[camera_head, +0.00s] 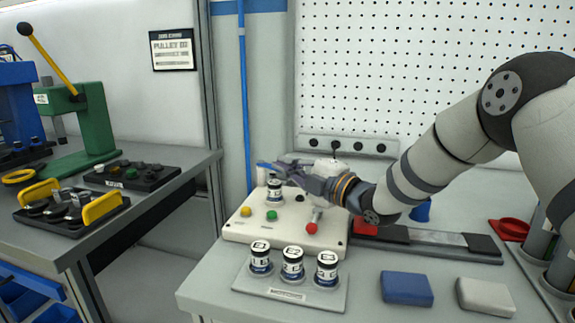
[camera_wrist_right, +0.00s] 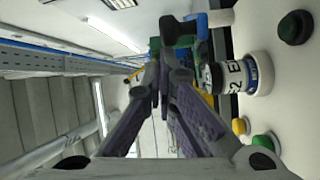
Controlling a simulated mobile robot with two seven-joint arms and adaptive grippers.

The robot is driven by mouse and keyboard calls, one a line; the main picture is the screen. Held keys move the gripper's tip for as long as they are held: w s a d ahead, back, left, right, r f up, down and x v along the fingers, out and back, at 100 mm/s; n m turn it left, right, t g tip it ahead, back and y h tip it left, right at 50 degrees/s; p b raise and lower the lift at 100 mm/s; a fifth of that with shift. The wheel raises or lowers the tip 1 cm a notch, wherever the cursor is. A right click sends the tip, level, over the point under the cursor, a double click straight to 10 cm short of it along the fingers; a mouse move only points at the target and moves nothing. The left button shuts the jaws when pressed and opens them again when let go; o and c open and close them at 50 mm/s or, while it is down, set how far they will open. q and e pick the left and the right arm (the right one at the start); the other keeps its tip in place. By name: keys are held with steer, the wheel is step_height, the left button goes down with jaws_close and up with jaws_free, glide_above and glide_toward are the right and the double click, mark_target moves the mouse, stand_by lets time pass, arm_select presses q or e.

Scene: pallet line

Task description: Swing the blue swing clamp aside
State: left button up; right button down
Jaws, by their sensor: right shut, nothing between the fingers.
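A narrow blue piece (camera_head: 265,165), which looks like part of the blue swing clamp, shows just left of my right fingertips above the pale control box (camera_head: 335,240). The rest of the clamp is hidden behind the gripper or cannot be made out. My right gripper (camera_head: 283,170) reaches in from the right, over the box, shut and empty. In the wrist view its fingers (camera_wrist_right: 160,75) come together. A white jar with a black band (camera_head: 274,190) stands on the box just below the fingertips; it also shows beside the fingers in the wrist view (camera_wrist_right: 235,75). My left gripper is out of view.
A yellow button (camera_head: 246,211), a green button (camera_head: 271,215) and a red-knobbed lever (camera_head: 314,220) sit on the box. Three jars (camera_head: 292,264) stand on a plate in front. A blue block (camera_head: 406,288) and a grey block (camera_head: 485,296) lie at the right.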

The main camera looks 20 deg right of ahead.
steer(key=shift+d, duration=0.1)
steer(key=shift+w+d+f+n+g+y, duration=0.1)
steer(key=shift+d+n+g+y, duration=0.25)
steer(key=shift+y, duration=0.25)
steer(key=shift+d+n+y, duration=0.1)
steer(key=shift+n+y, duration=0.15)
steer(key=shift+y, duration=0.05)
steer(key=shift+w+d+g, duration=0.1)
steer(key=shift+g, duration=0.15)
steer(key=shift+w+d+b, duration=0.15)
steer(key=shift+w+d, duration=0.1)
steer(key=shift+d, duration=0.25)
steer(key=shift+w+d+b, duration=0.15)
steer(key=shift+w+d, duration=0.1)
steer(key=shift+d, duration=0.2)
steer(key=shift+w+d, duration=0.8)
steer(key=shift+d, duration=0.2)
steer(key=shift+d+b, duration=0.15)
steer(key=shift+b, duration=0.15)
steer(key=shift+w+d+r, duration=0.1)
steer(key=shift+d+r, duration=0.05)
steer(key=shift+r, duration=0.15)
